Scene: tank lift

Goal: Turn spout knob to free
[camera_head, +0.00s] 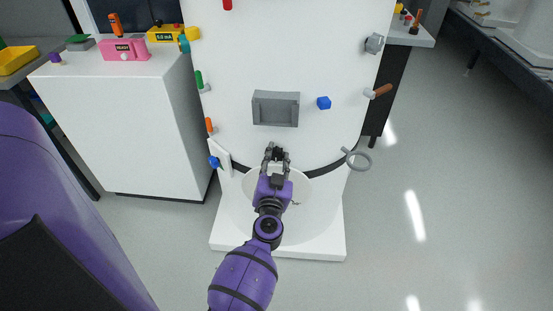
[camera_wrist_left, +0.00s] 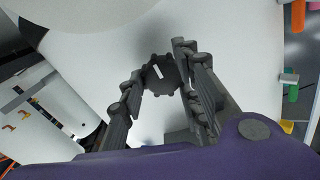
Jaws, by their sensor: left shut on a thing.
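The spout knob (camera_wrist_left: 161,74) is a dark, round, lobed knob with a short white mark on its face, tilted in the left wrist view. It is on the front of the large white tank (camera_head: 235,60). My left gripper (camera_head: 277,153) reaches the tank's lower front. In the left wrist view, the fingers of my left gripper (camera_wrist_left: 160,67) are on either side of the knob and shut on it. In the head view the gripper mostly hides the knob. My right gripper is not in view.
A grey ring handle (camera_head: 358,160) sticks out at right, a blue knob (camera_head: 214,162) at left. A white cabinet (camera_head: 130,125) stands left. The floor at right is clear.

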